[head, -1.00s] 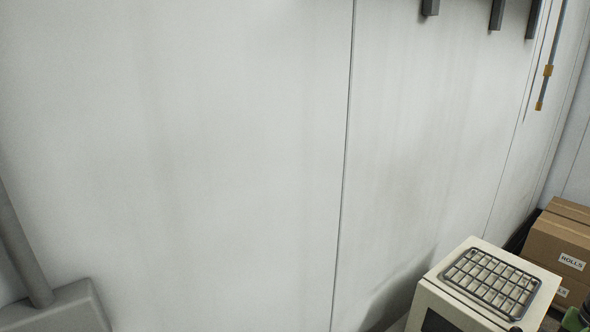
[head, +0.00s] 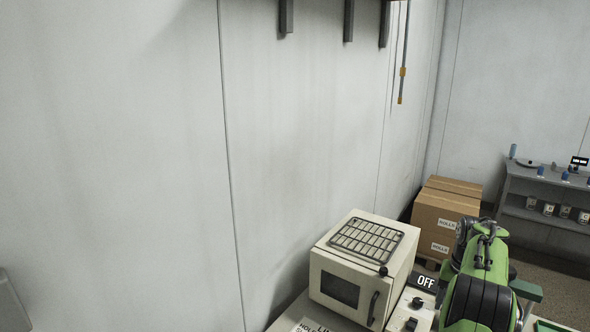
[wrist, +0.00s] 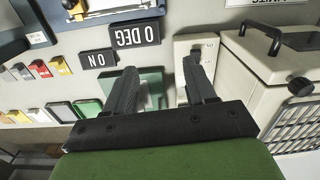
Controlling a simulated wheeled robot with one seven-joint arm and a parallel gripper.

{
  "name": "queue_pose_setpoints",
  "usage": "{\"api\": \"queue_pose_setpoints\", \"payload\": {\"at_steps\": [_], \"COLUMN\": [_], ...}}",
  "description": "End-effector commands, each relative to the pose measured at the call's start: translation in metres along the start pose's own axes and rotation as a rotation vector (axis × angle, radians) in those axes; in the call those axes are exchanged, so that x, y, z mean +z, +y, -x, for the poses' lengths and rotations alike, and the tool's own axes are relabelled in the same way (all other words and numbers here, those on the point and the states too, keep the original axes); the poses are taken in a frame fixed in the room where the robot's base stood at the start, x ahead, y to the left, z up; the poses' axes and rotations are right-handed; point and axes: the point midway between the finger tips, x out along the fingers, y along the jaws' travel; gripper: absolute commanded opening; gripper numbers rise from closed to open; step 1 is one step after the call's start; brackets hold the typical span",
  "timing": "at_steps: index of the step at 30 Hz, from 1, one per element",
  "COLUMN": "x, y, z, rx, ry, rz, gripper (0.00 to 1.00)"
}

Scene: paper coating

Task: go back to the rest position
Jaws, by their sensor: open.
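My gripper (wrist: 160,92) is open in the wrist view, with its two dark fingers apart and nothing between them. It hangs over a bench with a switch box (wrist: 196,62) and a green-edged pad (wrist: 150,92) beyond the fingertips. In the head view my green arm (head: 484,285) shows at the lower right, to the right of the cream oven; the fingers cannot be made out there.
The cream oven (head: 345,290) with a wire rack (head: 366,243) on top stands close to my arm. An OFF sign (head: 425,281) is beside it. Cardboard boxes (head: 440,215) and a grey shelf (head: 550,190) stand behind. Colored cards (wrist: 40,69) lie on the bench.

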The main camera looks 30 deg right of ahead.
Motion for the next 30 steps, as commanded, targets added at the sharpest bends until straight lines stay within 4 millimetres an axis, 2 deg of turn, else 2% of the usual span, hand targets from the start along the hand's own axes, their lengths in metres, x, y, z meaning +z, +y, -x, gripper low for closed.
{"api": "queue_pose_setpoints", "payload": {"at_steps": [5,8,11,14,17,18,20,21,24,27,30], "x": [0.015,0.032,0.055,0.093,0.153,0.181,0.226,0.256,0.326,0.384,0.421], "y": [-0.039,-0.068,-0.100,-0.138,-0.176,-0.189,-0.201,-0.205,-0.202,-0.186,-0.167], "z": [0.030,0.050,0.072,0.098,0.125,0.134,0.143,0.146,0.144,0.130,0.111], "rx": [-0.011,-0.020,-0.033,-0.051,-0.078,-0.090,-0.110,-0.123,-0.157,-0.193,-0.220], "ry": [0.035,0.060,0.090,0.130,0.181,0.205,0.240,0.262,0.319,0.374,0.417], "rz": [0.065,0.119,0.182,0.271,0.391,0.445,0.526,0.581,0.716,0.847,0.946], "gripper": [0.55,0.55,0.55,0.55,0.55,0.55,0.55,0.55,0.55,0.55,0.55]}}
